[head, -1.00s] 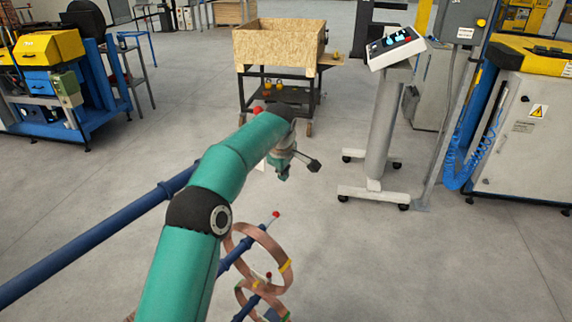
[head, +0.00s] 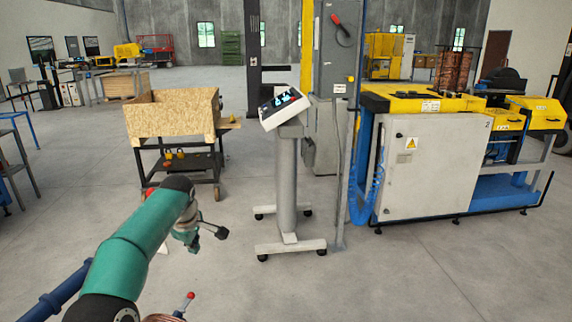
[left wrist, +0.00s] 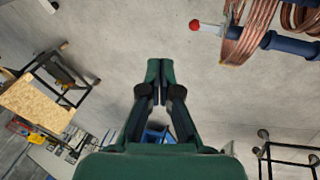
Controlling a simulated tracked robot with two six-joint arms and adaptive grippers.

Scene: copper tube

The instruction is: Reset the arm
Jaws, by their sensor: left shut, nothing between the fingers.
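My left arm (head: 135,250) reaches in from the lower left of the head view. My left gripper (head: 205,238) hangs at its end above the grey floor, partly hidden by the wrist. In the left wrist view my left gripper (left wrist: 154,92) has its fingers together with nothing between them. Copper tube coils (left wrist: 252,30) sit on a blue bar at the top right of the left wrist view, apart from the gripper. Only a sliver of copper (head: 165,318) shows at the bottom edge of the head view. My right gripper is not in view.
A chipboard box (head: 172,118) stands on a dark wheeled cart behind the gripper. A control panel (head: 284,108) on a wheeled stand is to the right. A grey and yellow machine (head: 440,155) is further right. The floor (head: 390,285) at lower right is clear.

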